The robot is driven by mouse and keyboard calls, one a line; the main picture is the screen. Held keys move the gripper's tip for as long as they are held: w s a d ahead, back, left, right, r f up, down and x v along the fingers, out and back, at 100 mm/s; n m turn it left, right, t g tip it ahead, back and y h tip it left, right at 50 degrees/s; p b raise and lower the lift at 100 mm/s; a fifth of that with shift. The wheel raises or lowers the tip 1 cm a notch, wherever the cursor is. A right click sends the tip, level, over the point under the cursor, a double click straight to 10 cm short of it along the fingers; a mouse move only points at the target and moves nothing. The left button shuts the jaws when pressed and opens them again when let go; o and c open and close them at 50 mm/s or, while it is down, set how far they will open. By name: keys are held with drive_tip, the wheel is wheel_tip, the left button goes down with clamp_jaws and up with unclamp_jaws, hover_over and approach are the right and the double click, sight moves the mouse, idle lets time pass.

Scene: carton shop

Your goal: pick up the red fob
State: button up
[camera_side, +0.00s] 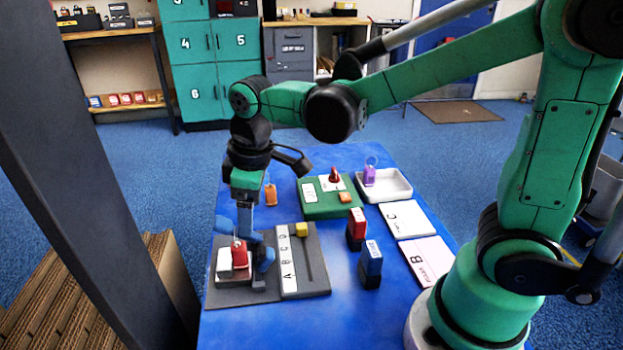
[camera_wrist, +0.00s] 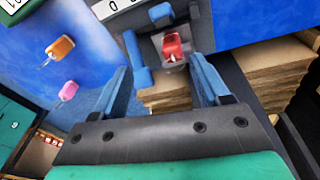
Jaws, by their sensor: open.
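The red fob (camera_side: 239,254) stands upright on a small white and grey block at the near left of the blue table. My gripper (camera_side: 244,258) is low over it with blue fingers apart, one on each side of the fob; I cannot tell whether they touch it. In the wrist view the red fob (camera_wrist: 172,45) shows beyond my open gripper (camera_wrist: 160,66), with a pale ring at its near end. The fob's lower part is partly hidden by a finger in the side view.
An orange fob (camera_side: 270,195) is behind. A purple fob (camera_side: 369,176) is at the white tray (camera_side: 400,190). Red (camera_side: 356,225) and blue (camera_side: 371,262) stamps stand right.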

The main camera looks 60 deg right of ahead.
sight(240, 246)
drive_tip(key=shift+w+a+f+n+g, duration=0.3)
drive_tip(key=shift+a+f+n+g, duration=0.1)
drive_tip(key=shift+f, duration=0.15)
drive_tip(key=shift+w+a+f+n+g, duration=0.3)
drive_tip(key=shift+a+f+n, duration=0.1)
drive_tip(key=shift+f, duration=0.1)
drive_tip(key=shift+w+a+f+n, duration=0.1)
drive_tip(key=shift+a+f+n, duration=0.2)
drive_tip(key=shift+f, duration=2.85)
clamp_jaws()
